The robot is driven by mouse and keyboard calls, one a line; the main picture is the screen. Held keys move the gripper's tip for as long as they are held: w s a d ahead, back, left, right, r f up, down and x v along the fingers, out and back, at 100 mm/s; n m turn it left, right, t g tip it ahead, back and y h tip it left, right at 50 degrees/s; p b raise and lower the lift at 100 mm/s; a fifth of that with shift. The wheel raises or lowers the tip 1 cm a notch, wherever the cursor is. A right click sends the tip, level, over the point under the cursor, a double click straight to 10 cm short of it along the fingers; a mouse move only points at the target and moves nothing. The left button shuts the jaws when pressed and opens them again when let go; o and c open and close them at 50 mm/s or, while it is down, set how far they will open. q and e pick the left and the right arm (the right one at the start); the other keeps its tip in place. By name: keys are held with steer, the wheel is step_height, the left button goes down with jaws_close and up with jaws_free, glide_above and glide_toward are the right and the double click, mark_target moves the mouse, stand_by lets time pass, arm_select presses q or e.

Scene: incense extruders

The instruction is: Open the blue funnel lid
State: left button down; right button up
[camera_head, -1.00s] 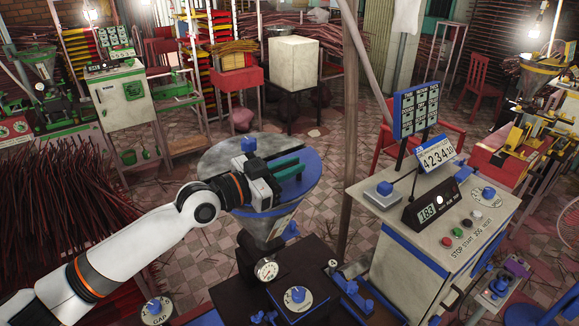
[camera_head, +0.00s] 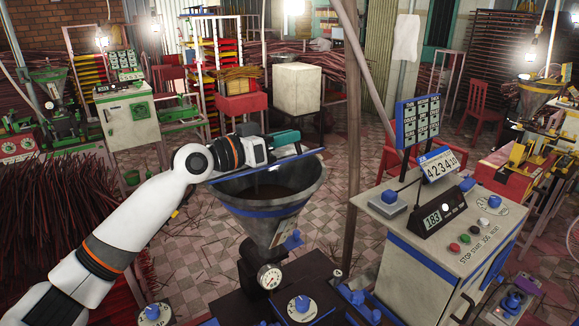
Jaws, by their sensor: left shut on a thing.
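The funnel (camera_head: 285,208) is a grey metal cone with a blue band, standing on the dark machine in the lower middle. Its blue lid (camera_head: 312,154) is raised and shows nearly edge-on as a thin blue strip above the rim. The funnel's mouth is uncovered at the front, and its dark inside shows. My left gripper (camera_head: 288,142) is at the upper side of the lid, shut on it. The exact grip on the lid is hard to make out. My right gripper is out of view.
A pressure gauge (camera_head: 270,277) sits below the funnel. A wooden pole (camera_head: 353,150) stands right of the funnel. A control cabinet (camera_head: 425,240) with a display and buttons is farther right. Bundles of incense sticks (camera_head: 55,220) fill the left side.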

arm_select(q)
steer(key=w+a+r+n+p, duration=0.1)
steer(key=w+a+n+p, duration=0.1)
steer(key=w+a+n, duration=0.3)
steer(key=shift+w+a+r+n, duration=0.4)
steer(key=shift+w+n, duration=1.45)
steer(key=shift+n, duration=1.25)
steer(key=shift+f, duration=0.1)
steer(key=c, duration=1.5)
jaws_free()
steer(key=shift+w, duration=0.15)
